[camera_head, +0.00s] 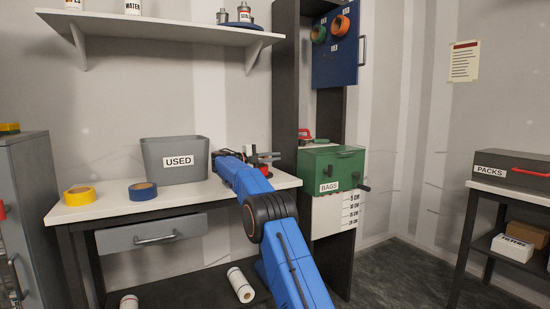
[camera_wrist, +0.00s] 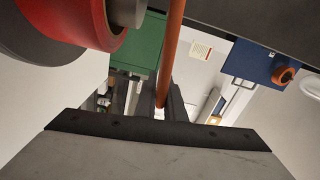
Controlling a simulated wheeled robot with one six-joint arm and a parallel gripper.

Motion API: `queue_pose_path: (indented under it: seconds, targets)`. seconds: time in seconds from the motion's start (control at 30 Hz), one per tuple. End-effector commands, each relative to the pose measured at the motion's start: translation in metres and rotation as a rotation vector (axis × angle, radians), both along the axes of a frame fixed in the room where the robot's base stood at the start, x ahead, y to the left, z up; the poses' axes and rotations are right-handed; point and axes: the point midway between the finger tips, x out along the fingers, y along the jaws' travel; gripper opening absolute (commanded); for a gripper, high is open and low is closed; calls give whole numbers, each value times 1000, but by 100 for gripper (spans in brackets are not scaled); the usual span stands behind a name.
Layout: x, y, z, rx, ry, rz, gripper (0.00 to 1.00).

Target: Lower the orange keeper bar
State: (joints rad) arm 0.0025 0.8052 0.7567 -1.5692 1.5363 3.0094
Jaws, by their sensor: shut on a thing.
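The orange keeper bar (camera_wrist: 171,50) shows in the wrist view as a thin rod running from the top edge down to the middle. Its lower end meets the dark fingers of my gripper (camera_wrist: 165,102), which is shut on it. In the head view my gripper (camera_head: 258,160) is at the right end of the white bench, beside a small dark fixture with a red part. The bar cannot be made out there, behind my arm and gripper.
A red roll (camera_wrist: 100,22) is close at upper left in the wrist view. The green BAGS box (camera_head: 331,170) stands right of the bench.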

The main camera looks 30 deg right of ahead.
Motion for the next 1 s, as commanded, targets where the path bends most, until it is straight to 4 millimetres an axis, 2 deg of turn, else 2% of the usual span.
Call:
queue_pose_path:
  seconds: [0.37, 0.4, 0.43, 0.47, 0.83, 1.0]
  targets:
    - [2, 1, -1, 0, -1, 3, 0]
    - [2, 1, -1, 0, -1, 3, 19]
    - [2, 1, -1, 0, 0, 3, 26]
    - [1, 1, -1, 0, 0, 2, 28]
    - [1, 0, 3, 0, -2, 1, 28]
    - [1, 0, 25, 0, -5, 1, 28]
